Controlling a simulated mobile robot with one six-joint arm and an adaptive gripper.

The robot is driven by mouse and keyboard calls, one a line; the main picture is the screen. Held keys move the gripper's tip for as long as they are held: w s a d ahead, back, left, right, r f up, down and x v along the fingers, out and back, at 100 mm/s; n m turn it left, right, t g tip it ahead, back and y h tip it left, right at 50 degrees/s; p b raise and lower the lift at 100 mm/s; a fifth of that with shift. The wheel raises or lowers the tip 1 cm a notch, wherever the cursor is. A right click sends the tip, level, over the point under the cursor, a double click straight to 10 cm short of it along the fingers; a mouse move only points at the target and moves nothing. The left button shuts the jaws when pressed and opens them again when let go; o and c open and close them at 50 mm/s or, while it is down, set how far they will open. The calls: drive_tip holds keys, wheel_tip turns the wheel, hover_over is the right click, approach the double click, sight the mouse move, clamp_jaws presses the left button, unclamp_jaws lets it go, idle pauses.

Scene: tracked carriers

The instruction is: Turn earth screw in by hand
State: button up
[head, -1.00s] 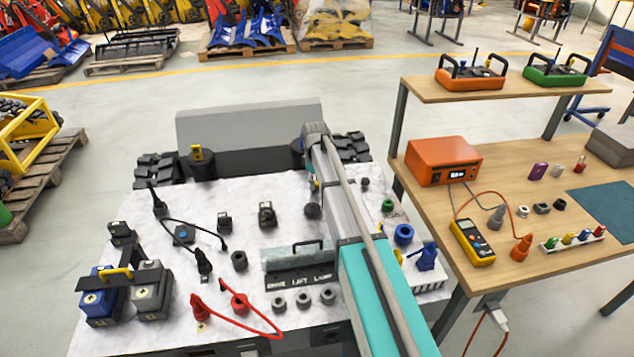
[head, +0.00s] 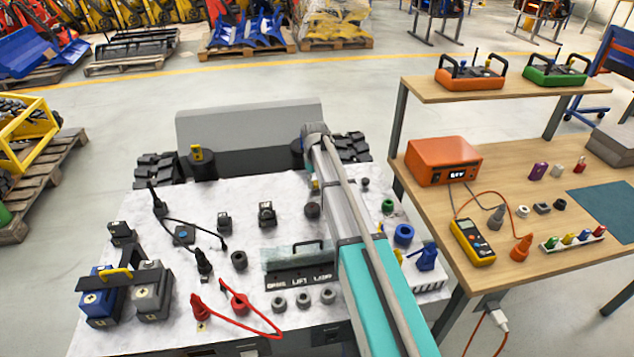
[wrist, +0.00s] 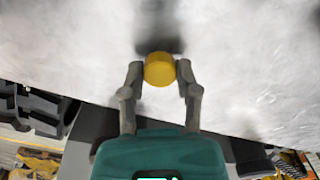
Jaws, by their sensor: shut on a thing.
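In the wrist view, a round yellow knob (wrist: 159,70) sits between the two grey fingers of my gripper (wrist: 160,66). I take it for the head of the earth screw. The fingers are shut on its left and right sides. The pale marbled top surface lies behind it, and a blurred dark patch shows just above the knob. Whatever is under the knob is hidden by it. In the head view, my arm reaches over the right part of the marbled top (head: 190,265). The fingers cannot be made out clearly there.
A dark round piece (head: 312,210) stands close left of my arm. A labelled black panel (head: 300,281), a red cable (head: 262,321) and blue and grey battery-like blocks (head: 98,305) are on the top. A wooden bench (head: 510,265) with an orange box (head: 443,162) stands right.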

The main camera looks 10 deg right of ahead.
drive_tip(key=m, duration=0.4)
drive_tip(key=shift+m, duration=1.7)
drive_tip(key=shift+m, duration=0.8)
drive_tip(key=m, duration=0.3)
drive_tip(key=shift+m, duration=2.5)
drive_tip(key=o, duration=0.9)
drive_tip(key=shift+o, duration=0.2)
